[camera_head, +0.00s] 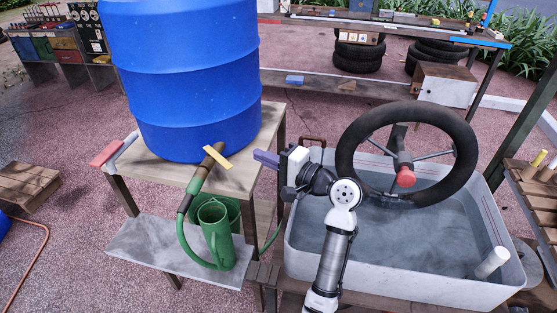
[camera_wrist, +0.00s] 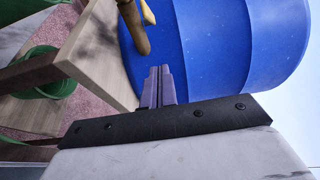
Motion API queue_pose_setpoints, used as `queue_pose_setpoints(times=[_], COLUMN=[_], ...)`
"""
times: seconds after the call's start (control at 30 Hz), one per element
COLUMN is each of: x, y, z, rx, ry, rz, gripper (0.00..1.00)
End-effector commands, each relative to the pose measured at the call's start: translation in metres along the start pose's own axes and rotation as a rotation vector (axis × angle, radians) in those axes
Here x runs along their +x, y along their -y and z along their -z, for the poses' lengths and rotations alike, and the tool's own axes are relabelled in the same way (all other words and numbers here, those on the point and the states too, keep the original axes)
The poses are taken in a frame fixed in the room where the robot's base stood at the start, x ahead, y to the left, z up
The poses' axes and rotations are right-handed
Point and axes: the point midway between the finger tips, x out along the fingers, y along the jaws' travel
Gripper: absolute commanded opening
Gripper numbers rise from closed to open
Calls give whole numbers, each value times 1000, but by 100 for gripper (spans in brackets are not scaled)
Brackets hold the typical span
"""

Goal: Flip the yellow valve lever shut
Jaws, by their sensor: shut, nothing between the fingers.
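The yellow valve lever (camera_head: 217,157) is a short flat bar on the brown tap pipe (camera_head: 200,178) at the foot of the blue barrel (camera_head: 185,90). It sits slanted across the pipe. In the wrist view the lever (camera_wrist: 148,12) shows only partly at the top edge, beside the brown pipe (camera_wrist: 134,28). My gripper (camera_head: 257,155) is to the right of the lever, apart from it, with purple fingers pointing left toward it. In the wrist view the fingers (camera_wrist: 158,72) are together and hold nothing.
The barrel stands on a wooden table (camera_head: 245,178). A green hose (camera_head: 182,232) hangs from the pipe to a green watering can (camera_head: 217,240) on a lower shelf (camera_head: 145,249). A water-filled tub (camera_head: 300,262) and a black steering wheel (camera_head: 348,150) stand at right.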

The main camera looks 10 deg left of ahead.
Motion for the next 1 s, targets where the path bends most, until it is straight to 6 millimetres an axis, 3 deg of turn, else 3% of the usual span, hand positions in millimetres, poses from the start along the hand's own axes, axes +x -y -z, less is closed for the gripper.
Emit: queue_pose_setpoints(times=[0.17,0.43,1.0], x=[36,40,41], y=[2,1,1], z=[-4,-35,-40], rx=[1,0,0], ry=[4,0,-11], rz=[-1,-1,0], gripper=[0,0,0])
